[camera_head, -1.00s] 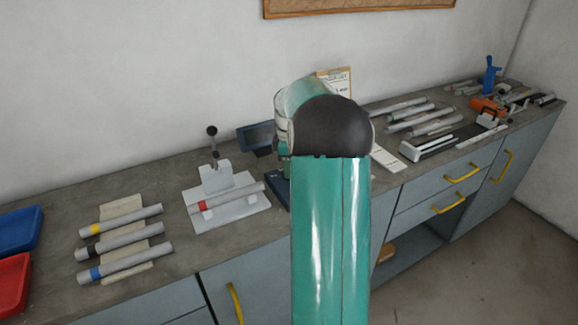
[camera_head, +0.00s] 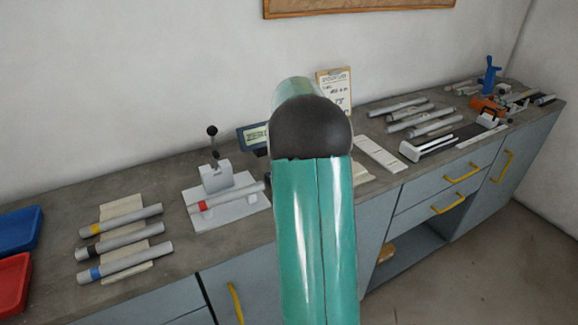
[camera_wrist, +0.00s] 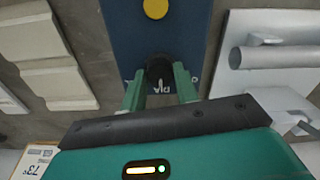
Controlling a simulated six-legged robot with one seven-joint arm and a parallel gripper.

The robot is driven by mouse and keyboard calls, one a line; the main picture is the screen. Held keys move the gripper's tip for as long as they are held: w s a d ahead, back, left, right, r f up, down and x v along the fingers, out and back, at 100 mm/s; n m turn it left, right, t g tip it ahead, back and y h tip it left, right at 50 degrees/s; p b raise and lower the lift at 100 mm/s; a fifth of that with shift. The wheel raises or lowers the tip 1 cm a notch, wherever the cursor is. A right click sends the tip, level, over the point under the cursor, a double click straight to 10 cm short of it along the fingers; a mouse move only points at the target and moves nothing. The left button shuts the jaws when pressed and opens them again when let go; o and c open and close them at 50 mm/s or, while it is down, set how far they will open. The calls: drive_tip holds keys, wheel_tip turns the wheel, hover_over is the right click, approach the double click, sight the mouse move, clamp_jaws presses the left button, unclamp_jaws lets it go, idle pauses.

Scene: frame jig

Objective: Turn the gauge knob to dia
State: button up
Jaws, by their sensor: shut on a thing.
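In the wrist view the gauge's dark blue panel (camera_wrist: 120,30) lies below my gripper, with a round yellow button (camera_wrist: 155,9) at its far end. A black gauge knob (camera_wrist: 159,70) sits between the green fingers of my gripper (camera_wrist: 158,80), which is shut on it. White letters seeming to read DIA, upside down, show on the near side of the knob. Other marks beside it are mostly covered by the fingers. Which mark the knob points to is unclear. In the head view the gauge's lit display (camera_head: 256,137) shows left of my arm, which hides the knob and gripper.
Left of the gauge stands a white fixture (camera_head: 230,207) holding a red-banded tube (camera_head: 225,198). Banded tubes (camera_head: 125,239) lie farther left. A clipboard (camera_head: 336,90) leans on the wall behind, and several bare tubes (camera_head: 415,118) lie to the right.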

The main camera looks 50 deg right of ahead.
drive_tip(key=shift+w, duration=0.1)
idle(0.5)
drive_tip(key=o, duration=1)
wheel_tip(320, 180, up, 14)
drive_tip(key=shift+f, duration=0.1)
